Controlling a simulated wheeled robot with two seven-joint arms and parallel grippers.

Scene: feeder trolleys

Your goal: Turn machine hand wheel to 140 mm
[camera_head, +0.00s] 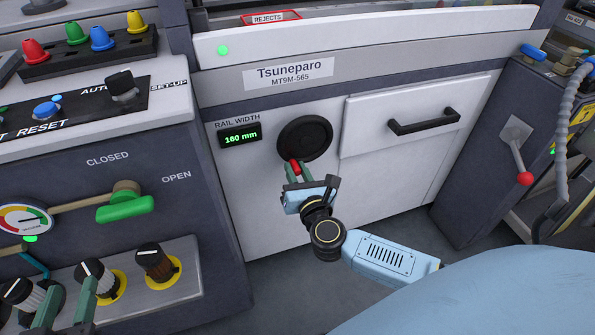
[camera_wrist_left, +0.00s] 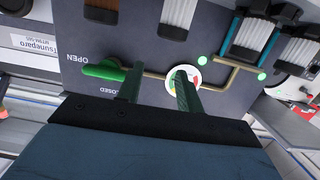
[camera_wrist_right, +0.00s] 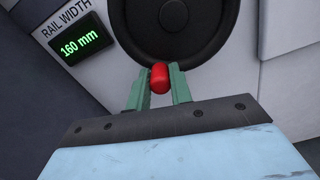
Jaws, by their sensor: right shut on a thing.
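The black round hand wheel (camera_head: 306,138) is on the white front panel of the machine; it also shows in the right wrist view (camera_wrist_right: 178,30). Its red knob (camera_wrist_right: 159,79) is at the wheel's lower edge. The green display (camera_head: 240,134) beside the wheel reads 160 mm under the label RAIL WIDTH. My right gripper (camera_head: 295,170) is shut on the red knob, with a green finger on each side of it. My left gripper (camera_head: 75,305) is at the lower left, in front of the knob panel, its fingers apart with nothing between them.
A drawer with a black handle (camera_head: 424,121) is right of the wheel. A green lever (camera_head: 125,208), a gauge (camera_head: 22,222) and several knobs (camera_head: 156,262) are near my left gripper. A red-tipped lever (camera_head: 524,178) stands at the right.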

